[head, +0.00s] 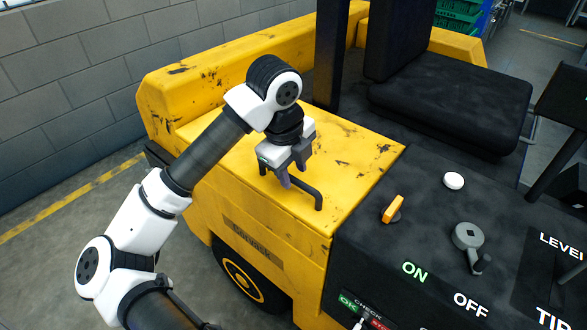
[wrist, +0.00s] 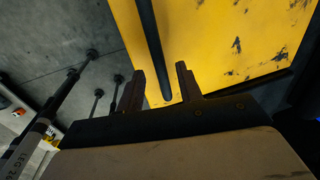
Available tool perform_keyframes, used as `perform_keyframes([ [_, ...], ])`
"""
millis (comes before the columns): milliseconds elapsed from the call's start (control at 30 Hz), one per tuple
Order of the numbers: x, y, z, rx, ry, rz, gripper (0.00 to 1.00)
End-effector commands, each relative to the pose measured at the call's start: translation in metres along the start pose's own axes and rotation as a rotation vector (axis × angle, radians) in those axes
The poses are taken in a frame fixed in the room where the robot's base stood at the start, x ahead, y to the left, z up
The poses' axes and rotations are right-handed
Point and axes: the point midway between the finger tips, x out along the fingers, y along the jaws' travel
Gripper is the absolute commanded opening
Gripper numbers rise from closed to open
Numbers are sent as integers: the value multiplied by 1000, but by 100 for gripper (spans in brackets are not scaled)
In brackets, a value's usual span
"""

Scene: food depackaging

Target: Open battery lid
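The battery lid (head: 345,170) is the scuffed yellow top panel of the vehicle and lies shut. It also fills the upper right of the wrist view (wrist: 215,35). A black bar handle (head: 305,188) stands on the lid near its front left edge. My gripper (head: 287,177) is at the handle, pointing down, and partly hides it. In the wrist view my gripper's two fingers (wrist: 161,82) are apart, and the handle (wrist: 151,45) runs into the gap between them. I cannot tell whether either finger touches the handle.
A black seat (head: 450,105) and a dark upright post (head: 331,50) stand behind the lid. On the right, a black panel carries a yellow switch (head: 393,208), a white button (head: 453,180) and a grey rotary lever (head: 468,238). A grey block wall (head: 90,70) stands at left.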

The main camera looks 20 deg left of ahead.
Motion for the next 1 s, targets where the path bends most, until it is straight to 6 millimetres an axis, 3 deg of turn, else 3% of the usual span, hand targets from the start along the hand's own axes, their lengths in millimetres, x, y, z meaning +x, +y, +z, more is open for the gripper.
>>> perform_keyframes([
  [200, 14, 0, 0, -1, 0, -1, 36],
  [467, 16, 0, 0, 0, -1, 0, 36],
  [733, 15, 0, 0, 0, -1, 0, 1],
  [1000, 15, 0, 0, 0, -1, 0, 0],
])
